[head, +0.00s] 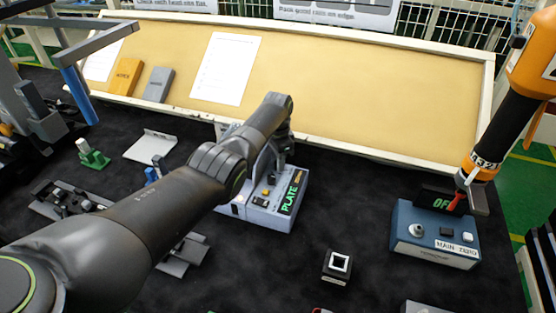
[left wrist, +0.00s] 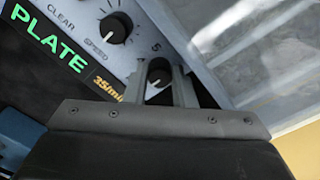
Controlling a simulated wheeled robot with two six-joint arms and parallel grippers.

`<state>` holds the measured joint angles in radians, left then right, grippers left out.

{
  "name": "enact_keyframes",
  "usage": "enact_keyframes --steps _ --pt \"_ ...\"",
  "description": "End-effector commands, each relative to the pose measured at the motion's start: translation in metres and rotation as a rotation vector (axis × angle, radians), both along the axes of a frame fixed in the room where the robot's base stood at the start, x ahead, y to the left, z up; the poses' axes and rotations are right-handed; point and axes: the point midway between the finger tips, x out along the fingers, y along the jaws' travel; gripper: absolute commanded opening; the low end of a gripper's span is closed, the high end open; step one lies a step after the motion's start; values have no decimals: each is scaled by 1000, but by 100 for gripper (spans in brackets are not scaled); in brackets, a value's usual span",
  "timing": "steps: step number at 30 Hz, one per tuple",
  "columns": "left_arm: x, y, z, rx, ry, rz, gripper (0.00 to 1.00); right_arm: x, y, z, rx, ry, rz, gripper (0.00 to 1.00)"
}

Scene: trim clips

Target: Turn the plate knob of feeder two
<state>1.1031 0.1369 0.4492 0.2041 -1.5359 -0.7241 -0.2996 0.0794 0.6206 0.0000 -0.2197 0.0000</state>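The feeder box with the green PLATE label (head: 289,190) stands on the dark table, below the middle of the board. In the left wrist view its panel shows the PLATE label (left wrist: 48,38), a black SPEED knob (left wrist: 115,27) and a second black knob (left wrist: 158,76). My left gripper (head: 272,168) is over the box. In the left wrist view its two fingers (left wrist: 160,72) stand apart, with the second knob seen between them. I cannot tell whether they touch it. The fingers hide part of this knob and its label. My right gripper does not show.
A blue MAIN ZERO box (head: 435,235) with a small OFF display stands at the right, under an orange and black hanging tool (head: 505,110). A black square block (head: 337,266) lies in front. A tan board (head: 330,85) closes off the back.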

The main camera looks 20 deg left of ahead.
Motion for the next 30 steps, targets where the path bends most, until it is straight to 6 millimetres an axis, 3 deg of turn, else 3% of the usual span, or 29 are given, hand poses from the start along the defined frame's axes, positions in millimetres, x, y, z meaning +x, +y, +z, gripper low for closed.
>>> enact_keyframes --steps 14,30 --pt "0 0 1 -1 -1 89 0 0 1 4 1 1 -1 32" --pt "0 -1 2 -1 0 555 0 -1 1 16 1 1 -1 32"
